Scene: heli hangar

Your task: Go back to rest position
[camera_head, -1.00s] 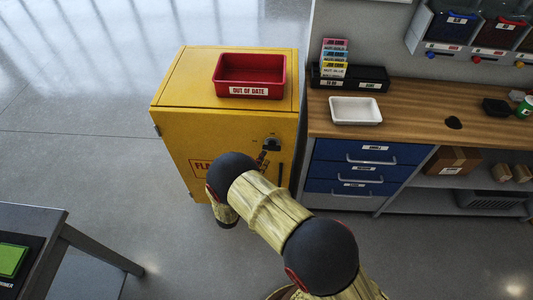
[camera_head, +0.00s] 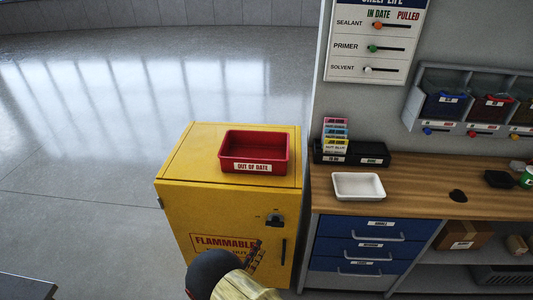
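My arm shows at the bottom of the head view, in front of the yellow flammables cabinet, with a dark rounded joint and a yellowish link.
A wooden workbench (camera_head: 420,200) with blue drawers (camera_head: 360,228) stands right of the cabinet. It holds an empty white tray (camera_head: 358,185) and a black card holder (camera_head: 340,158). A "SEALANT, PRIMER, SOLVENT" board (camera_head: 375,50) hangs above. Open floor (camera_head: 80,110) lies left.

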